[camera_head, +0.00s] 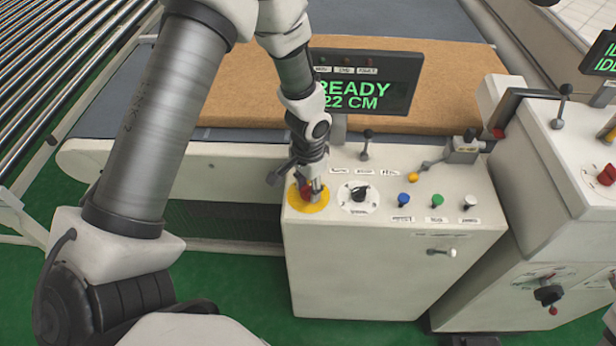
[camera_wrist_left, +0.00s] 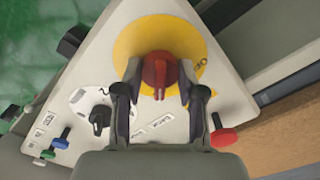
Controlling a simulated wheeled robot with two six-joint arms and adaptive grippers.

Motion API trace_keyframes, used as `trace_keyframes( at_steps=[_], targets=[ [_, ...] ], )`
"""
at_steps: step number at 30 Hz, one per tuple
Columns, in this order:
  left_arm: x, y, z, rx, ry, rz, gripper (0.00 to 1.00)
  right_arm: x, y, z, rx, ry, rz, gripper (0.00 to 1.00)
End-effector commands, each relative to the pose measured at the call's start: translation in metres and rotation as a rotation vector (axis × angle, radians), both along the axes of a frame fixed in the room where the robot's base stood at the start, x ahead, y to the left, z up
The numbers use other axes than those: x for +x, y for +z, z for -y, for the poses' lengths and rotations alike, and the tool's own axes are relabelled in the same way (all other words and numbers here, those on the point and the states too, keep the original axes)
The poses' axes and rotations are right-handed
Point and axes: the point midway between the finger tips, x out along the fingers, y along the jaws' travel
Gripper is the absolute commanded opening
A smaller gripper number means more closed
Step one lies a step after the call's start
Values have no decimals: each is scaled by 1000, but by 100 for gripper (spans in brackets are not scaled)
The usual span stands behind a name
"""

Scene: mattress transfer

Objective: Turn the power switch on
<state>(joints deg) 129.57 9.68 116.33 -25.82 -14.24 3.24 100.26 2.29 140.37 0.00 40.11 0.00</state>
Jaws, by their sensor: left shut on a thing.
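The power switch is a red rotary knob (camera_wrist_left: 158,72) on a round yellow plate (camera_head: 311,203) at the left of the white control panel's top. The plate also fills the upper middle of the left wrist view (camera_wrist_left: 140,35). My left gripper (camera_head: 313,190) points down over the plate and mostly hides the knob in the head view. In the left wrist view its fingers (camera_wrist_left: 160,96) are on either side of the red knob, shut on it. My right gripper is not in view.
Right of the switch are a black selector (camera_head: 360,194), blue (camera_head: 403,199), green (camera_head: 437,199) and white (camera_head: 469,201) buttons, and a lever (camera_head: 366,140). A display (camera_head: 365,88) behind reads READY, 22 CM. A brown mattress (camera_head: 250,75) lies on the conveyor. A second console (camera_head: 560,190) stands at right.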

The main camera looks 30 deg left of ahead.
Motion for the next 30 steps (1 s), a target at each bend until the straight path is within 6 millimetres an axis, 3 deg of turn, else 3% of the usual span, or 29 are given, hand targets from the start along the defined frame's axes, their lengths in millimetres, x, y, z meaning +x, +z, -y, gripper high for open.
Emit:
trace_keyframes(
  at_steps=[8,9,10,11,22,26,30],
  targets=[
    [-1,-2,0,0,0,-3,4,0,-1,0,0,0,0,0],
    [-1,-2,0,0,0,-3,50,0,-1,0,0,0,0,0],
    [-1,-2,0,0,0,-3,60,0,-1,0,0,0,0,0],
    [-1,-2,0,0,0,-2,64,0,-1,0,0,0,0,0],
    [1,6,0,0,1,2,64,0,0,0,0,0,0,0],
    [1,28,0,0,1,5,64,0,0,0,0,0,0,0],
    [2,65,0,0,2,5,64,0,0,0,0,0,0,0]
  ],
)
